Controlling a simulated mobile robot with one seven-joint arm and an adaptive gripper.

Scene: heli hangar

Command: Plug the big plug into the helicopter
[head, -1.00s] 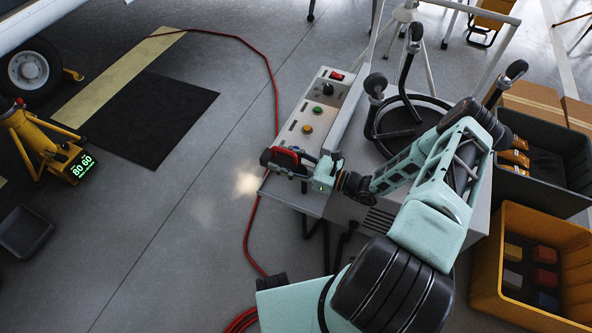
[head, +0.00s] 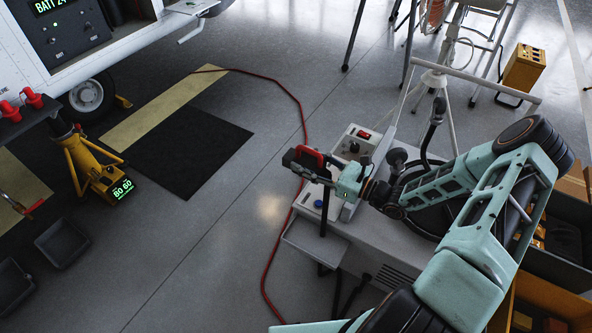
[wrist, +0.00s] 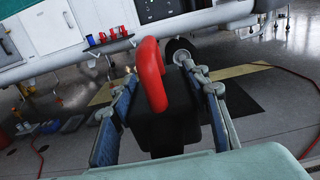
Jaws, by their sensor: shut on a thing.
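The big plug (head: 302,163) is a black block with a red handle. My gripper (head: 322,170) is shut on it and holds it above the grey ground cart (head: 372,243). In the wrist view the plug (wrist: 163,125) sits between both fingers, its red handle arching up. A short black length hangs below the plug in the head view; its lower end is hard to make out. The helicopter (head: 140,48) is at the top left, white, with a dark panel (head: 62,38) showing lit green text. The plug is well apart from it. I cannot make out a socket.
A yellow jack (head: 92,172) with a green display stands near the helicopter wheel (head: 88,95). A red cable (head: 302,110) runs over the floor. A black mat (head: 190,150) and open floor lie between cart and helicopter. Dark trays (head: 62,243) are at left.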

